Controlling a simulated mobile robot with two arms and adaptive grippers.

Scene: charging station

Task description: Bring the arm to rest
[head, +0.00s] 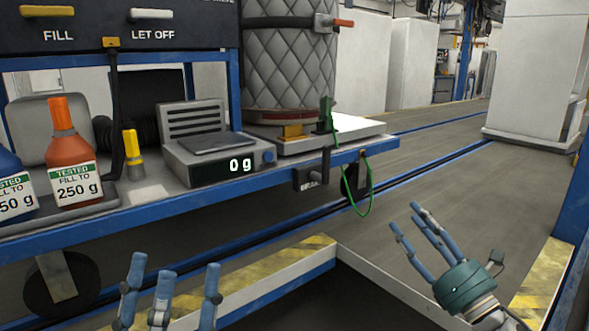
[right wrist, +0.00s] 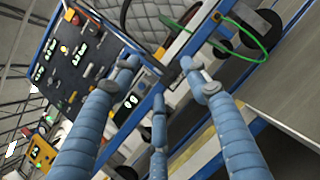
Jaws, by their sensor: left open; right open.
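My right gripper (head: 408,220) is at the lower right in the head view, with its blue fingers spread and empty. It is over the grey floor, right of the blue-framed bench and apart from it. In the right wrist view the fingers of my right gripper (right wrist: 165,85) spread apart with nothing between them. My left gripper (head: 172,268) shows only its blue fingers at the bottom edge of the head view. They are apart and empty, in front of the bench. The rest of the left arm is out of the picture.
The bench (head: 290,178) holds a scale (head: 215,155) reading 0 g, an orange bottle (head: 72,160), a blue bottle (head: 12,185) and a quilted cylinder (head: 285,62). A green cable (head: 362,212) hangs from its edge. A yellow-black striped ledge (head: 262,272) runs in front. Floor beyond is clear.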

